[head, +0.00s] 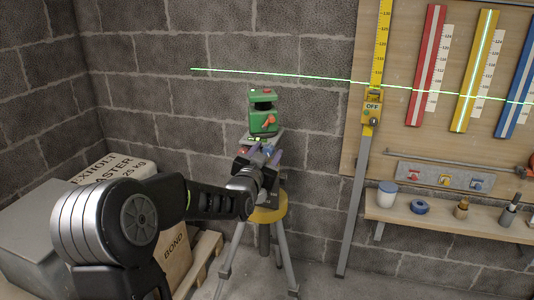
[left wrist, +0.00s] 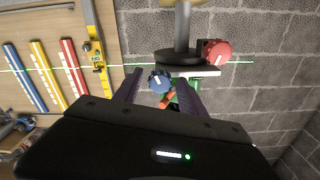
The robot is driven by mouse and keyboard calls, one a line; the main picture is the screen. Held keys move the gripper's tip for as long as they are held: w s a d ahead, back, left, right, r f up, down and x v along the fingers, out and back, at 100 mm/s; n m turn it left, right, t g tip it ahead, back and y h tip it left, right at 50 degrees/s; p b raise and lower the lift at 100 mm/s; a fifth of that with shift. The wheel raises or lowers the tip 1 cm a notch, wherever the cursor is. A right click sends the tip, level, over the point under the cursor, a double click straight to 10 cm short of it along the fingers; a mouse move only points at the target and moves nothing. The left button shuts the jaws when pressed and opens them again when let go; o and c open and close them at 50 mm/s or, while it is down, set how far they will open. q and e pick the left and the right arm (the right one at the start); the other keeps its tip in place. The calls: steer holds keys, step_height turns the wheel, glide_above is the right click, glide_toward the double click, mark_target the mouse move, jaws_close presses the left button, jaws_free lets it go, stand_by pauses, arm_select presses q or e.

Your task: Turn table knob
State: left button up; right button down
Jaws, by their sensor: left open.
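A green laser level (head: 263,115) sits on a tripod (head: 265,214) with a yellow round plate, in front of the block wall. In the left wrist view, a blue knob (left wrist: 159,82) with a white mark and a red knob (left wrist: 216,52) with a white mark show at the pale table plate (left wrist: 196,72) under the level. My left gripper (head: 262,158) reaches up to this table. It is open, and in the left wrist view the blue knob appears between its two fingers; contact cannot be told. The arm hides part of the tripod. My right gripper is not in view.
A wooden board (head: 405,100) with coloured rulers hangs at the right, above a shelf (head: 450,222) with small items. A yellow-topped grey staff (head: 355,200) stands beside the board. Sacks (head: 112,168) and a grey box (head: 30,225) are at the left. A green laser line crosses the wall.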

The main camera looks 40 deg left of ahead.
arm_select(q)
steer(key=v, duration=0.7)
steer(key=shift+s+d+b, duration=0.15)
steer(key=shift+s+b, duration=0.2)
steer(key=shift+s, duration=0.05)
